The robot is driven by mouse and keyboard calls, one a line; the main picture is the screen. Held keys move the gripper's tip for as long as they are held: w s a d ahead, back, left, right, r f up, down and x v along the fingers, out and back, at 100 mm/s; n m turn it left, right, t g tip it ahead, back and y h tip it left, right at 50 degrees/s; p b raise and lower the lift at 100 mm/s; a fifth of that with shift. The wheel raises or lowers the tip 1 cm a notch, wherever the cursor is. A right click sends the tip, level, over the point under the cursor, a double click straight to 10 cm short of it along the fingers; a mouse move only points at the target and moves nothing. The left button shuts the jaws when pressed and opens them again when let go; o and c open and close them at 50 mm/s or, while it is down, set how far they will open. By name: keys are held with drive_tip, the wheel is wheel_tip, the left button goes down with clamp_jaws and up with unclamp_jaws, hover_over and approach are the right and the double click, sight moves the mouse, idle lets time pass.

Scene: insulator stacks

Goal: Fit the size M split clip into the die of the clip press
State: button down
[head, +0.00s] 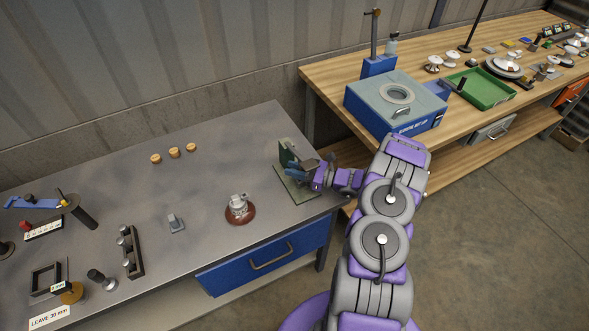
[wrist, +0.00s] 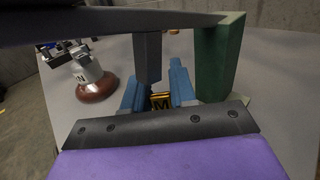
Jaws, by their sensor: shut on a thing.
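The clip press stands at the right end of the grey bench, with a green base plate (head: 297,190) and a green upright (head: 287,153). In the wrist view its green upright (wrist: 220,57) is at right, and a dark post (wrist: 148,58) hangs under a dark bar. My gripper (head: 311,172) reaches into the press from the right. In the wrist view its blue fingers (wrist: 156,88) are shut on the split clip (wrist: 161,102), a small dark and yellow piece marked M. The clip is close to the post, partly hidden by it. The die is hidden; I cannot tell whether the clip touches it.
A metal-capped piece on a red-brown base (head: 239,212) stands left of the press; it also shows in the wrist view (wrist: 91,80). A wooden bench (head: 330,79) with a blue box is behind right.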

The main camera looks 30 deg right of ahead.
drive_tip(key=shift+d, duration=0.4)
drive_tip(key=shift+a, duration=0.65)
drive_tip(key=shift+d, duration=0.25)
drive_tip(key=shift+a+f, duration=0.15)
drive_tip(key=shift+a, duration=0.1)
drive_tip(key=shift+f, duration=0.25)
drive_tip(key=c, duration=0.8)
unclamp_jaws()
drive_tip(key=shift+d, duration=0.1)
drive_tip(key=shift+s, duration=0.1)
